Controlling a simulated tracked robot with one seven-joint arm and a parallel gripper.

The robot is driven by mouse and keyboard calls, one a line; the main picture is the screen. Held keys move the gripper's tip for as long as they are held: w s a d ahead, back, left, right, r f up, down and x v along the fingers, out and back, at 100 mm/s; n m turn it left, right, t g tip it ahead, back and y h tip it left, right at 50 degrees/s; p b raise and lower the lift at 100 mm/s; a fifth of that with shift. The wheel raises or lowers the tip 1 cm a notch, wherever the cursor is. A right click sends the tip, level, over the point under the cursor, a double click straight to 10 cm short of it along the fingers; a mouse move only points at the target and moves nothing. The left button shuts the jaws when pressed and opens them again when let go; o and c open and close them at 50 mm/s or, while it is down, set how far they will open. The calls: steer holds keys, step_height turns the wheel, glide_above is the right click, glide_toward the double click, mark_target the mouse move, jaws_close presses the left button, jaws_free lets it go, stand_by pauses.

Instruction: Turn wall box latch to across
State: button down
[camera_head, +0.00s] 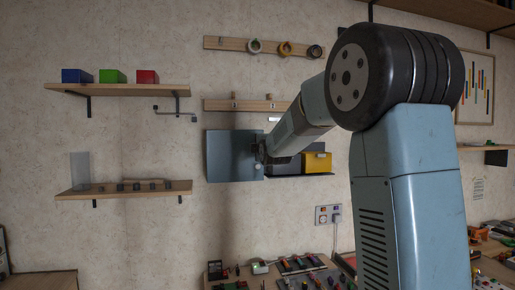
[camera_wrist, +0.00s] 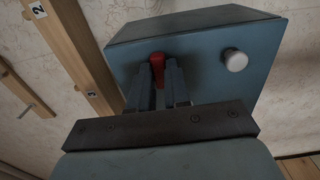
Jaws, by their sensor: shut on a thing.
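The wall box (camera_head: 228,156) is blue-grey and hangs on the wall below the lower peg rail. It also fills the upper middle of the wrist view (camera_wrist: 205,48). Its red latch (camera_wrist: 157,63) shows on the box front, between my fingertips. My gripper (camera_wrist: 165,80) is shut on this latch. The fingers hide most of the latch, so I cannot tell its exact angle. A white round knob (camera_wrist: 235,60) stands on the same face, right of the latch. In the head view, my gripper (camera_head: 261,157) is at the box's right side, and the latch is hidden.
A yellow bin (camera_head: 317,162) stands on a small shelf right of the box. Wooden peg rails (camera_head: 245,105) run above it. Left are shelves with coloured blocks (camera_head: 113,76) and small dark pieces (camera_head: 137,187). A cluttered bench (camera_head: 285,278) lies below.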

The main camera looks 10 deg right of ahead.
steer(key=shift+a+f, duration=0.25)
steer(key=c, duration=1.3)
jaws_free()
steer(key=shift+o, duration=1.1)
steer(key=shift+d+r, duration=0.1)
steer(key=s, duration=1.3)
steer(key=shift+s, duration=0.35)
